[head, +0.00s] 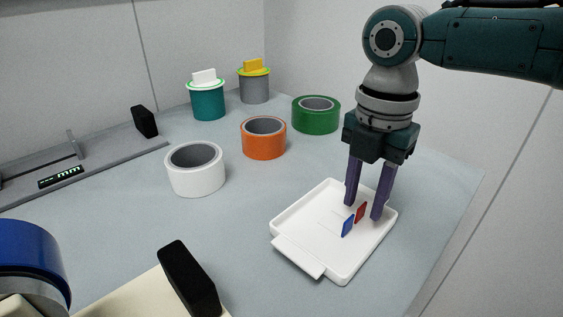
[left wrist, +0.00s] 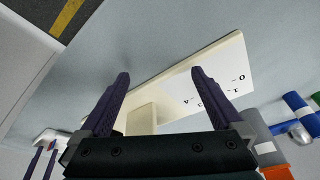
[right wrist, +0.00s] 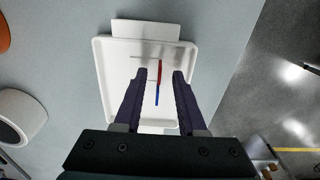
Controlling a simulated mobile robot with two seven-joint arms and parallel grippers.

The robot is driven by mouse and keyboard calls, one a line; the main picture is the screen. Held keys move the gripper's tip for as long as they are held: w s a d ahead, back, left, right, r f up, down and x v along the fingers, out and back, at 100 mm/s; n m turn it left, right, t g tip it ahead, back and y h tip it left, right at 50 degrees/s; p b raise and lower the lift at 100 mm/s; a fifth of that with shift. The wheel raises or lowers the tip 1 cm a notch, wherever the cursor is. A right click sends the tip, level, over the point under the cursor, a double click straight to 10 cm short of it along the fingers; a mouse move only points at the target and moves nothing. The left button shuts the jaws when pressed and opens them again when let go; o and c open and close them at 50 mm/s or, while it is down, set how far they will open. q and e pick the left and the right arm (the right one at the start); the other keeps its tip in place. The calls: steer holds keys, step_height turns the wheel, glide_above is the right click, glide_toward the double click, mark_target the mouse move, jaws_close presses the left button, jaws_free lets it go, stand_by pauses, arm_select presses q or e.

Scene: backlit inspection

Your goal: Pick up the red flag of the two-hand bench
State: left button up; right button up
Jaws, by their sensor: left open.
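The small red flag (head: 361,212) stands upright in the white tray (head: 290,218), beside a blue flag (head: 348,226). My right gripper (head: 364,212) points down over the tray and is open, one finger on each side of the red flag. In the right wrist view the red flag (right wrist: 160,71) shows between the open fingertips (right wrist: 160,72), with a gap to each finger; the blue flag (right wrist: 157,96) lies in line with it.
Rolls of white (head: 195,184), orange (head: 263,146) and green tape (head: 316,121) stand left of and behind the tray. Teal (head: 208,106) and grey (head: 255,90) canisters stand at the back. A grey measuring rail (head: 110,158) lies at left. The table's right edge is near the tray.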

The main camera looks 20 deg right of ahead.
arm_select(q)
steer(key=shift+f, duration=0.1)
arm_select(e)
steer(key=shift+f, duration=0.25)
jaws_close()
steer(key=shift+r, duration=0.2)
